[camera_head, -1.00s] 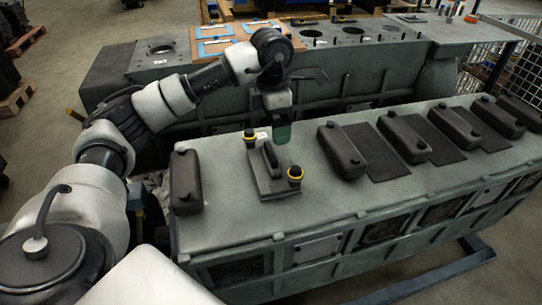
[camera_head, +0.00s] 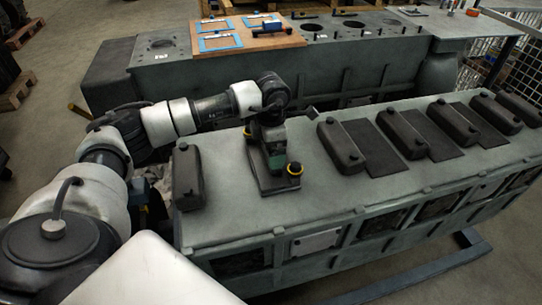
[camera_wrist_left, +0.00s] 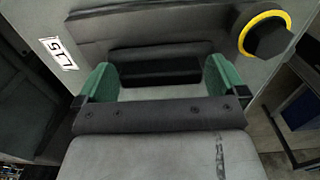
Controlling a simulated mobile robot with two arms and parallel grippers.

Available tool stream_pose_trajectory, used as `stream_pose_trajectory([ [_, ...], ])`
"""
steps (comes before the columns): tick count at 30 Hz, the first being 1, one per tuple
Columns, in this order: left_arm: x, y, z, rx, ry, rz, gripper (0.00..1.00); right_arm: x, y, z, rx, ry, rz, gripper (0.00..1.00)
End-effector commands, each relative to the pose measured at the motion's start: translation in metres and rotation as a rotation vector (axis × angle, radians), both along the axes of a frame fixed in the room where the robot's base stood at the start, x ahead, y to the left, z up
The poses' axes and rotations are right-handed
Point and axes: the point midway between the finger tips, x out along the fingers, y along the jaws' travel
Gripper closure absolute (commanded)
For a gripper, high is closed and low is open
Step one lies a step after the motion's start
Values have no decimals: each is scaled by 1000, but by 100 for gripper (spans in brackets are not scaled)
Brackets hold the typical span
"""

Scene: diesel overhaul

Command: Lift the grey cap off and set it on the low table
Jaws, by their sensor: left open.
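The grey cap (camera_head: 264,182) is a flat plate with a raised bar, sitting on the long grey engine block (camera_head: 230,221). My right gripper is not in view.
A dark rounded cover (camera_head: 187,178) stands left of the cap, and another (camera_head: 340,146) to its right, with several more beyond. Behind is a second engine block (camera_head: 350,62) bearing a wooden board (camera_head: 258,42). A grey tabletop (camera_head: 463,26) is at the back right.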

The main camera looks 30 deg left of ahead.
Motion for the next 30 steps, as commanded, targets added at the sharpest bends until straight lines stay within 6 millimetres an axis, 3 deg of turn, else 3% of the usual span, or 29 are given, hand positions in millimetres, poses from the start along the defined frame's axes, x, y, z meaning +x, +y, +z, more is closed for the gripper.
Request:
stream_pose_trajectory([
  [5,0,0,0,-1,-1,0,0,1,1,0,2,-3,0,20],
  [15,1,0,2,-2,-5,0,48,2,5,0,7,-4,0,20],
  [23,1,0,3,-2,-5,0,48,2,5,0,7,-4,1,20],
  [30,2,0,16,-2,-8,0,48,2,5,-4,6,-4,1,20],
])
